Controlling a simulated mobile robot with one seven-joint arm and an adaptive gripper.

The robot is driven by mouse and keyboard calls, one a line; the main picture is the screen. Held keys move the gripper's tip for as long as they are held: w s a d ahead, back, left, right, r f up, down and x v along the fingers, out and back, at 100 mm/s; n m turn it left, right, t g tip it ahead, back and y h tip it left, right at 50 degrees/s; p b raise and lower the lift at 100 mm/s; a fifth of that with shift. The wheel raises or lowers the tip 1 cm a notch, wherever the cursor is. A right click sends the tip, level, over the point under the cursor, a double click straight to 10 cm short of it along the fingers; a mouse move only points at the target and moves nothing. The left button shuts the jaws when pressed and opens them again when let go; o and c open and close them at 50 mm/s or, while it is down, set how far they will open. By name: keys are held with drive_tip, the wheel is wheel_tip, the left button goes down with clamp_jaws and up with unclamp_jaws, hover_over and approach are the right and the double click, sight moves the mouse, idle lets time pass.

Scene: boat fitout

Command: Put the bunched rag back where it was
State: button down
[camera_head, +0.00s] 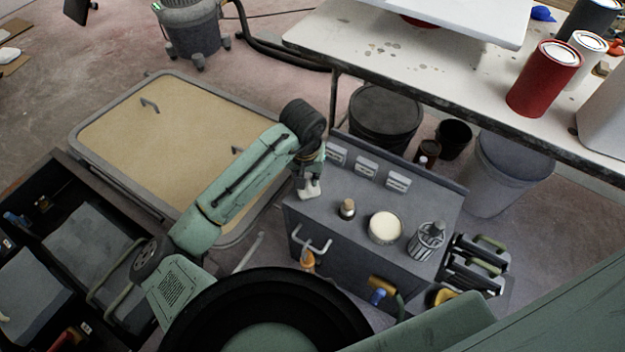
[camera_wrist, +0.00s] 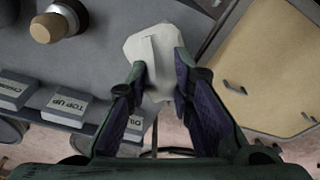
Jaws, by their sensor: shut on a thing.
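The bunched rag (camera_wrist: 153,42) is a pale, crumpled lump between the fingertips of my gripper (camera_wrist: 161,72) in the wrist view. My gripper is shut on it. In the head view my gripper (camera_head: 311,170) points down over the back left corner of the grey cabinet top (camera_head: 325,205), with the white rag (camera_head: 309,190) below its fingers. I cannot tell whether the rag touches the top.
Labelled blocks (camera_head: 367,166) line the cabinet's back edge; one reads "TOP UP" (camera_wrist: 65,104). A wooden-capped jar (camera_head: 348,209), a cream-topped tin (camera_head: 385,227) and a grey bottle (camera_head: 427,240) stand right of the rag. A tan hatch panel (camera_head: 170,140) lies left.

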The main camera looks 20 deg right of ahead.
sight(312, 188)
drive_tip(key=shift+d, duration=0.3)
drive_tip(key=f, duration=0.2)
drive_tip(key=shift+d+f+p, duration=0.35)
drive_tip(key=shift+d+p, duration=0.05)
drive_tip(key=shift+f, duration=0.5)
drive_tip(key=shift+f, duration=0.1)
drive_tip(key=shift+f, duration=0.15)
drive_tip(key=c, duration=1.4)
unclamp_jaws()
drive_tip(key=r, duration=0.8)
drive_tip(key=s+r, duration=0.1)
drive_tip(key=r, duration=0.3)
drive_tip(key=shift+s+a+r, duration=0.1)
drive_tip(key=shift+a+r, duration=0.15)
drive_tip(key=shift+a, duration=0.1)
